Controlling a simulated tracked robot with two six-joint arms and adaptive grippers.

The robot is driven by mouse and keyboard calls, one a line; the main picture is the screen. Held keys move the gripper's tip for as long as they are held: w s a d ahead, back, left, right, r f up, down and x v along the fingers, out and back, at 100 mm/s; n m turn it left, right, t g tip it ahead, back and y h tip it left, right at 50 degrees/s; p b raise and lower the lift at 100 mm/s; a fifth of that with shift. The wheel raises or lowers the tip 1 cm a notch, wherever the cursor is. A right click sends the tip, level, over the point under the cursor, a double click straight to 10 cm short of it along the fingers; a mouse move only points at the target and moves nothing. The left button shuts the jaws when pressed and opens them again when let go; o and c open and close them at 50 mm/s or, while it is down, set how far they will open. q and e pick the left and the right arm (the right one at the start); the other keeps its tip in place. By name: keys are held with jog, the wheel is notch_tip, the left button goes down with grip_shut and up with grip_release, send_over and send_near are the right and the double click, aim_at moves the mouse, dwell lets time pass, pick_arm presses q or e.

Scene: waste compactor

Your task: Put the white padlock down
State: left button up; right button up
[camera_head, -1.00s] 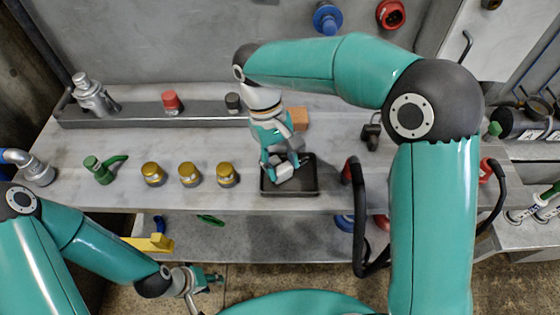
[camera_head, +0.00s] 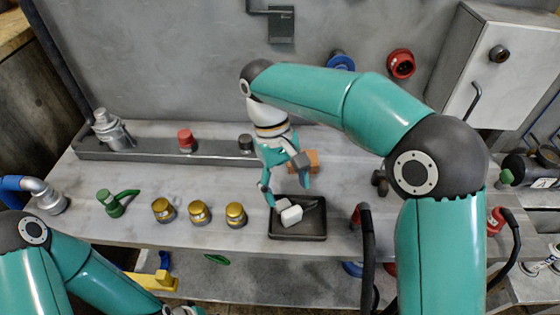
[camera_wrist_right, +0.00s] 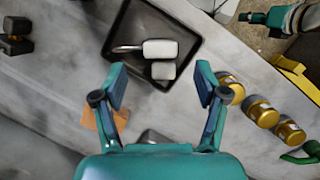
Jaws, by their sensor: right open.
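The white padlock (camera_head: 291,215) lies in a black tray (camera_head: 299,236) on the bench. In the right wrist view, the padlock (camera_wrist_right: 160,48) has a metal shackle pointing left. A second, smaller white block (camera_wrist_right: 163,70) lies close beside it in the tray; it also shows in the head view (camera_head: 283,204). My right gripper (camera_head: 287,184) is above the tray's back edge, apart from both white pieces. In its wrist view the right gripper (camera_wrist_right: 161,86) is open, with nothing between its fingers. My left gripper is almost wholly cut off at the bottom edge of the head view.
Several gold-capped cylinders (camera_head: 199,213) stand left of the tray. An orange block (camera_head: 303,160) is behind it. A long grey rail (camera_head: 160,152) with red and black knobs runs along the back. Bare bench lies between the cylinders and the rail.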

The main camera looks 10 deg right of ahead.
jog(key=d+p+v, duration=0.1)
jog(key=v, duration=0.5)
jog(key=shift+a+r, duration=0.3)
jog(key=shift+a, duration=0.25)
jog(key=shift+w, duration=0.15)
